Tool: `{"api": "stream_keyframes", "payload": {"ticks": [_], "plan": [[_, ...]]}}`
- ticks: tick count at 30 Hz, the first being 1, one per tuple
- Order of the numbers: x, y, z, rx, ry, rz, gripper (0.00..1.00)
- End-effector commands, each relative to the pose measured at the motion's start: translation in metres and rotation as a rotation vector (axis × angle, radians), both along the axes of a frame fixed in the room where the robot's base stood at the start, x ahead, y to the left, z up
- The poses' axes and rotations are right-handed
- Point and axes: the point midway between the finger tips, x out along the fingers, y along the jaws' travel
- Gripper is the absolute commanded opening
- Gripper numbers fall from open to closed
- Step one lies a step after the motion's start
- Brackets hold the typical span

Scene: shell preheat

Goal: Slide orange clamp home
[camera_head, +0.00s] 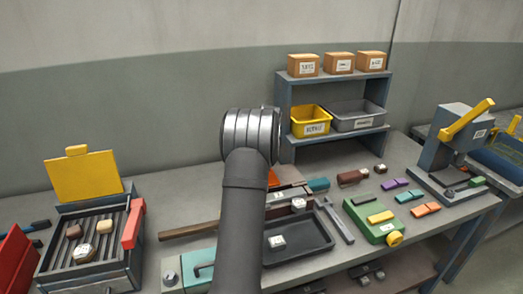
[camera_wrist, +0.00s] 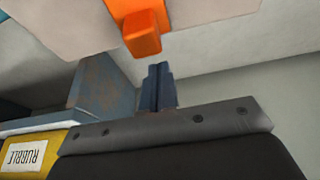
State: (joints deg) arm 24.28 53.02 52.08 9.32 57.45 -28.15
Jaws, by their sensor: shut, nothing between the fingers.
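The orange clamp (camera_wrist: 140,25) shows at the top of the wrist view, on a pale surface, with its blocky end pointing toward my fingers. In the head view a small orange piece (camera_head: 273,179), likely the same clamp, shows just right of my arm, partly hidden by it. My gripper (camera_wrist: 158,72) has its two dark fingers shut together and empty. The fingertips look close to the clamp's end in the picture, with a gap between them; the depth is hard to judge. In the head view my arm hides the gripper.
A blue-grey shelf (camera_head: 284,113) with a yellow bin (camera_head: 311,121) and a grey bin stands behind. A black tray (camera_head: 305,251), a hammer (camera_head: 187,230) and a green fixture (camera_head: 376,228) lie around my arm. A grill-like box (camera_head: 128,247) stands left.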

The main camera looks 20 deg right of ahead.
Motion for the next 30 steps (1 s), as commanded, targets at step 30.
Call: {"api": "stream_keyframes", "payload": {"ticks": [30], "plan": [[-0.062, -0.001, 0.001, 0.000, 0.003, -0.002, 0.00]]}}
